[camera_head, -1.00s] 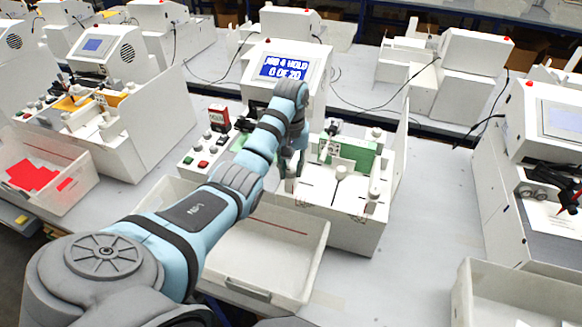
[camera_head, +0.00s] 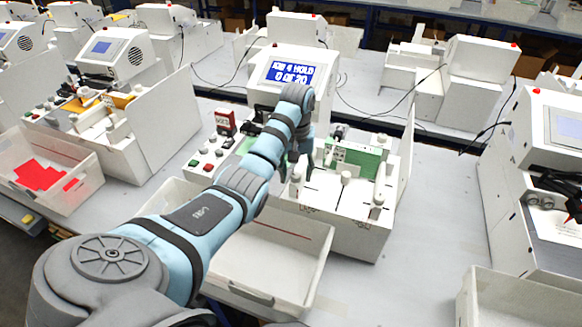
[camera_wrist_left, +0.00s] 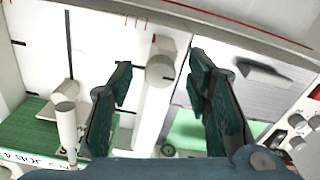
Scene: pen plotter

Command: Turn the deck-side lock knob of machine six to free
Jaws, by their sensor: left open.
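My left gripper (camera_head: 300,160) is over the deck's left part, pointing down. In the left wrist view, the open left gripper (camera_wrist_left: 160,75) has a pale round knob (camera_wrist_left: 160,68) between its dark green fingertips, apart from both. I cannot read any lock marking or machine number. My right gripper is not in view.
An empty white bin (camera_head: 265,255) stands before the deck. A panel with coloured buttons (camera_head: 208,155) is at the deck's left, a green block (camera_head: 360,160) at its back. Upright side panels (camera_head: 398,165) stand close. Similar machines flank it; bare table lies to the right.

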